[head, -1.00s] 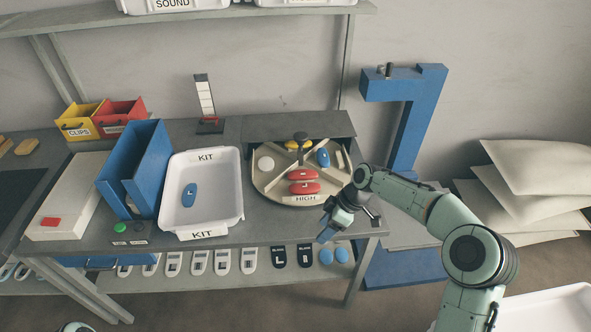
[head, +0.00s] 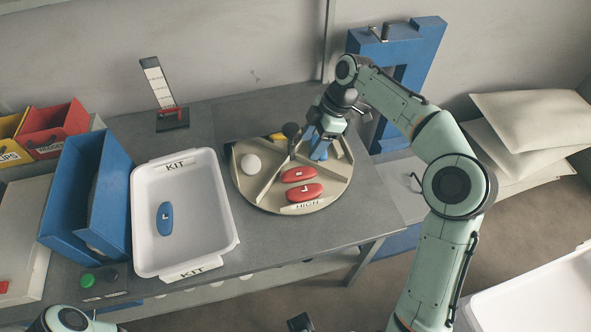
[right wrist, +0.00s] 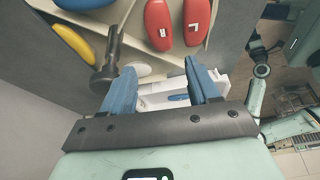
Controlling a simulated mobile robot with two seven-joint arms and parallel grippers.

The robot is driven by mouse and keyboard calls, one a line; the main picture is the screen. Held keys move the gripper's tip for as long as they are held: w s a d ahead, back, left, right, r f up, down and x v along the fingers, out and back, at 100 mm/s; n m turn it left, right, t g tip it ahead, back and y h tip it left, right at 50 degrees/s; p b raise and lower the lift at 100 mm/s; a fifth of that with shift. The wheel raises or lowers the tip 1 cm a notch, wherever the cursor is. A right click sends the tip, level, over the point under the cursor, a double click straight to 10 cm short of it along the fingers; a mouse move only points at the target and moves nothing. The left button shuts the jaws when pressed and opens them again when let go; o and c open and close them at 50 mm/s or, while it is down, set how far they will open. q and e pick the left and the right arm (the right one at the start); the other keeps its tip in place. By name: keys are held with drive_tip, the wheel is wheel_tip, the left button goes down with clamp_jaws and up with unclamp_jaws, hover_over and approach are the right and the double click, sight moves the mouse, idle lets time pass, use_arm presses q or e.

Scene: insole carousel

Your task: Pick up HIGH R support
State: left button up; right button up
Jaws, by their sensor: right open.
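Two red supports lie side by side in the front compartment of the round carousel (head: 262,202), behind its HIGH label. The rear one (head: 299,174) has a label I cannot read surely in the head view; in the wrist view it is the left one (right wrist: 158,25). The front one (head: 304,192) is marked L, and it also shows in the right wrist view (right wrist: 191,22). My right gripper (head: 319,150) is open over the carousel's right side, behind and right of the red supports, apart from them. Nothing is held between its fingers (right wrist: 165,92).
The carousel's dark centre knob (head: 290,130) stands up close left of my right gripper. The white KIT tray (head: 228,246) holds a blue L support (head: 165,218).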

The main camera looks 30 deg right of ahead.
hover_over(299, 172)
drive_tip(key=d, duration=0.2)
drive_tip(key=f, duration=0.4)
drive_tip(key=shift+s+a+f+b, duration=0.25)
drive_tip(key=shift+f+b, duration=0.1)
drive_tip(key=shift+f, duration=0.05)
drive_tip(key=f, duration=0.5)
drive_tip(key=shift+a+b, duration=0.3)
drive_tip(key=shift+w+a+f, duration=0.1)
drive_tip(key=shift+a+f, duration=0.05)
drive_tip(key=shift+f, duration=0.05)
drive_tip(key=c, duration=0.8)
